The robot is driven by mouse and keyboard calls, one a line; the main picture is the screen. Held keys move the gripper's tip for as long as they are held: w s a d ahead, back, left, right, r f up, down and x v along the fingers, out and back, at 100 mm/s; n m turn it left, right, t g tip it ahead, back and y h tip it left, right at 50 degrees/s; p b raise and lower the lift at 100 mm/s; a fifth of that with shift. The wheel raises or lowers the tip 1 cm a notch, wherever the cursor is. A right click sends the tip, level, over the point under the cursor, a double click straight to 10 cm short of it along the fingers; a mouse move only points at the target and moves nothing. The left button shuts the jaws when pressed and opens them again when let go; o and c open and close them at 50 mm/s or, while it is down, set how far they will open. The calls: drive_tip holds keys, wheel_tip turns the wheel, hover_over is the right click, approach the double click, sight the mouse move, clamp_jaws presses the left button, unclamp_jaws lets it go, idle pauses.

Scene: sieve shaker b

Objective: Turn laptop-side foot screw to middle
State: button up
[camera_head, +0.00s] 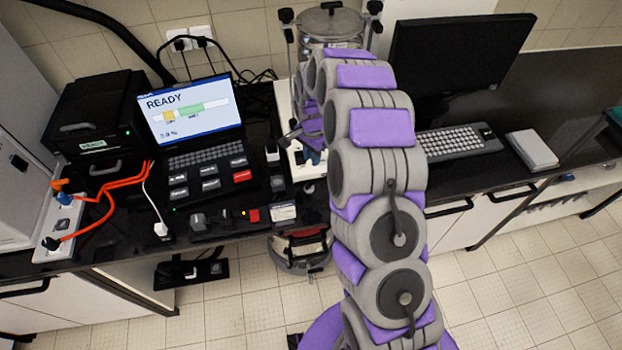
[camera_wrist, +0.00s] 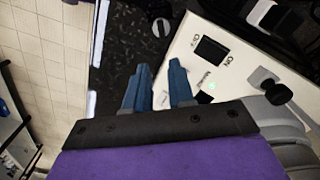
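The sieve shaker (camera_head: 333,22) stands at the back of the counter, right of the laptop (camera_head: 195,112). Much of it is hidden behind my arm. Its pale base panel (camera_wrist: 205,30) carries a black on/off switch (camera_wrist: 210,50). In the wrist view, a black knob (camera_wrist: 277,92) sits at the right of the panel. A dark round knob (camera_wrist: 160,27) is beside the panel's edge; I cannot tell which knob is the laptop-side foot screw. My gripper (camera_wrist: 159,68) has its two blue fingers apart, with nothing visible between them.
The laptop reads READY. Several small controls (camera_head: 225,216) sit along the counter's front edge. A black box (camera_head: 95,115) and orange cables (camera_head: 105,190) are at the left. A monitor (camera_head: 455,55), keyboard (camera_head: 452,142) and small grey box (camera_head: 532,150) are at the right.

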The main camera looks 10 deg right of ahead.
hover_over(309, 183)
drive_tip(key=f, duration=0.5)
drive_tip(key=a+f, duration=0.1)
drive_tip(key=f, duration=0.2)
drive_tip(key=shift+s+f, duration=0.15)
drive_tip(key=shift+f, duration=0.15)
drive_tip(key=f, duration=0.1)
drive_tip(key=d+f, duration=0.1)
drive_tip(key=f, duration=0.1)
drive_tip(key=shift+d+f, duration=0.15)
drive_tip(key=shift+f, duration=0.1)
drive_tip(key=shift+d+f, duration=0.15)
drive_tip(key=shift+f, duration=0.35)
drive_tip(key=shift+a, duration=0.5)
drive_tip(key=shift+c, duration=1)
drive_tip(key=shift+d, duration=0.2)
clamp_jaws()
